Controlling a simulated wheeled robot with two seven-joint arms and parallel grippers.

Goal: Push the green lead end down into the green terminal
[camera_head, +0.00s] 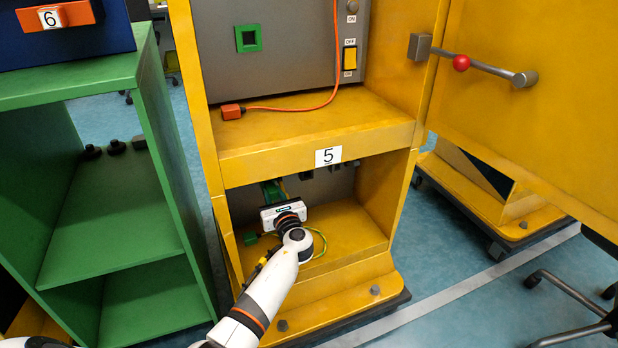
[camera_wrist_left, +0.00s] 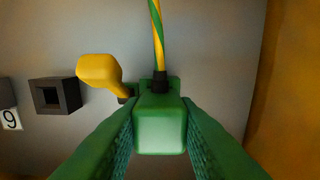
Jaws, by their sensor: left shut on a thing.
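My left gripper (camera_head: 272,190) reaches into the lower compartment of the yellow cabinet. In the left wrist view its green fingers (camera_wrist_left: 160,135) are shut on both sides of a green block, the lead end (camera_wrist_left: 160,130). A yellow-green striped lead with a black collar runs up from the block in that view. A green part (camera_wrist_left: 172,83), perhaps the green terminal, shows just behind the block against the grey panel. The block hides most of it, so I cannot tell how far they are joined. My right gripper is not in view.
A yellow lever (camera_wrist_left: 98,70) and a black square socket (camera_wrist_left: 55,95) are left of the block in the wrist view. The open yellow door (camera_head: 530,130) stands at the right, a green shelf (camera_head: 100,220) at the left.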

